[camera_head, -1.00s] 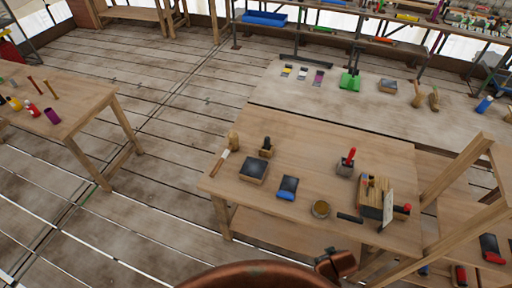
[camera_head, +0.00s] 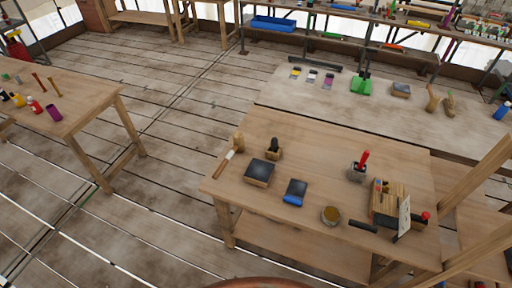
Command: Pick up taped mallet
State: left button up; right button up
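A mallet (camera_head: 230,157) lies at the left end of the near wooden table, close to its left edge. It has a light wooden head, and its handle looks wrapped in white, which fits the taped mallet. A dark-topped wooden block stands just to its right. Neither of my grippers is in view.
A grey bench (camera_head: 320,105) stands behind. Plank floor is open to the left.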

aim_at(238, 147)
jog(key=z, duration=1.25)
jog(key=i, duration=0.85)
jog(key=u, duration=2.05)
